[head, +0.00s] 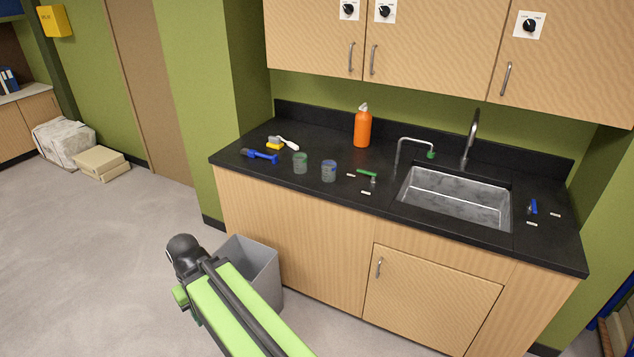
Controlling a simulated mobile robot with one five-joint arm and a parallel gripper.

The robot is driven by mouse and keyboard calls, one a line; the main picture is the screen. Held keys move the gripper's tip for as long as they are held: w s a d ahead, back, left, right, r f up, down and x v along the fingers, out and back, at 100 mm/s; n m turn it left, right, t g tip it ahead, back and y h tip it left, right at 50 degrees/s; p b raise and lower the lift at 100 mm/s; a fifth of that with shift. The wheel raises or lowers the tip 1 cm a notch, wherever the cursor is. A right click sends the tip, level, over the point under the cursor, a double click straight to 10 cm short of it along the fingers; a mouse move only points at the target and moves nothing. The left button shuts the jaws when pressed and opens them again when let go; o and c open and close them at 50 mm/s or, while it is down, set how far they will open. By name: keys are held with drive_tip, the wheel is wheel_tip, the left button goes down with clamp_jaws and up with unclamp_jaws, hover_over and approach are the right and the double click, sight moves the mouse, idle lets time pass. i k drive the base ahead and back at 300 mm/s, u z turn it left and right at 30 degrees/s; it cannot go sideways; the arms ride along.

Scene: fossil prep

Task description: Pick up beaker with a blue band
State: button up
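The beaker with a blue band (329,172) stands upright on the black countertop (330,194), near its front edge and left of the sink. It looks clear and small. A similar beaker with a green band (300,163) stands just to its left, a short gap apart. My green and black arm rises from the bottom of the head view, in front of the cabinet and well short of the beakers. No gripper fingers show, so I cannot see whether my gripper is open or shut.
A green-handled tool (367,175) and small white pieces lie right of the beaker. A blue tool (260,156), a yellow-and-white brush (288,143) and an orange bottle (362,127) stand or lie nearby. A grey bin (262,270) is by the cabinet.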

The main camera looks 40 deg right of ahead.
sight(329, 168)
drive_tip(key=u, duration=0.25)
drive_tip(key=i, duration=1.9)
drive_tip(key=z, duration=0.65)
drive_tip(key=k, duration=0.8)
drive_tip(key=z, duration=0.2)
drive_tip(key=i, duration=0.95)
drive_tip(key=u, duration=0.05)
